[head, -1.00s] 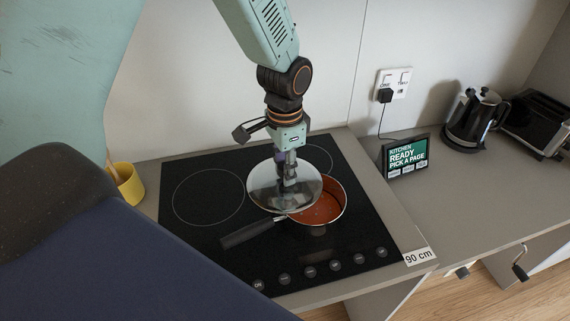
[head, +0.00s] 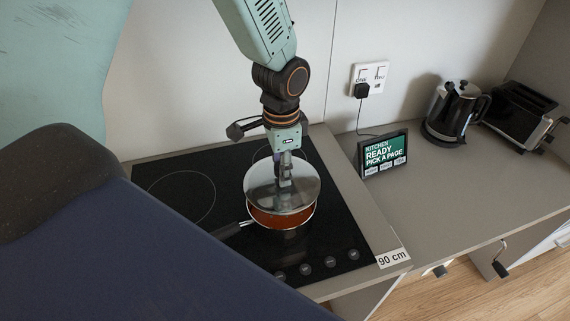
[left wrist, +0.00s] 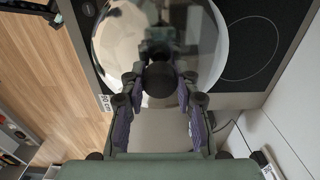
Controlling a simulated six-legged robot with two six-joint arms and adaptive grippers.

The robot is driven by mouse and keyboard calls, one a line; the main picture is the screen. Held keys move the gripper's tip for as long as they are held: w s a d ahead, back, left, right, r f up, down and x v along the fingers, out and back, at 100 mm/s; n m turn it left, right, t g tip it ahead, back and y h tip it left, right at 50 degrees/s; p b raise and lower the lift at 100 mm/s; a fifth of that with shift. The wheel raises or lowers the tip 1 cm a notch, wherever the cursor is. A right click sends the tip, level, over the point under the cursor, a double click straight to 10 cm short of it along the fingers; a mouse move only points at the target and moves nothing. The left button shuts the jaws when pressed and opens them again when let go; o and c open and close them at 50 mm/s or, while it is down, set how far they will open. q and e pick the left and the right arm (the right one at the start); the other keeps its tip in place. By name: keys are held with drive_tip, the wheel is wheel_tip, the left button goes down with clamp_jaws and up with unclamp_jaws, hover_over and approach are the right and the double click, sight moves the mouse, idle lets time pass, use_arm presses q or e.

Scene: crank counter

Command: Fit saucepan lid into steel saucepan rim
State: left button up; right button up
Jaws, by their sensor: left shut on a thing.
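The saucepan lid (head: 262,190) is a round, shiny glass-like disc. My left gripper (head: 285,183) is shut on its knob and holds it from above. In the left wrist view, the fingers (left wrist: 160,85) close around the dark knob, and the lid (left wrist: 110,45) spreads out beyond them. The saucepan (head: 284,220) has reddish contents or interior and stands on the black hob, with its dark handle pointing left. The lid covers the back of the pan's opening, and a front strip of the inside shows below the lid's edge. I cannot tell whether they touch. My right gripper is not in view.
The black hob (head: 190,165) has knobs along its front edge. A tablet (head: 383,152) stands on the counter to the right, with a kettle (head: 455,112) and a toaster (head: 518,115) behind. The counter between them and the front edge is clear.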

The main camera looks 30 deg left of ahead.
use_arm(q)
drive_tip(key=shift+s, duration=0.2)
drive_tip(key=shift+w+a, duration=0.1)
drive_tip(key=shift+w, duration=0.15)
drive_tip(key=shift+p, duration=0.4)
drive_tip(key=shift+s+f+b, duration=0.15)
drive_tip(key=shift+f+b, duration=0.25)
drive_tip(key=shift+f, duration=0.35)
drive_tip(key=shift+s+f+b, duration=0.1)
drive_tip(key=shift+f+b, duration=0.3)
drive_tip(key=shift+f, duration=0.3)
drive_tip(key=shift+w+f+b, duration=0.1)
drive_tip(key=shift+f+b, duration=0.2)
drive_tip(key=shift+f, duration=0.3)
drive_tip(key=shift+w+f, duration=0.2)
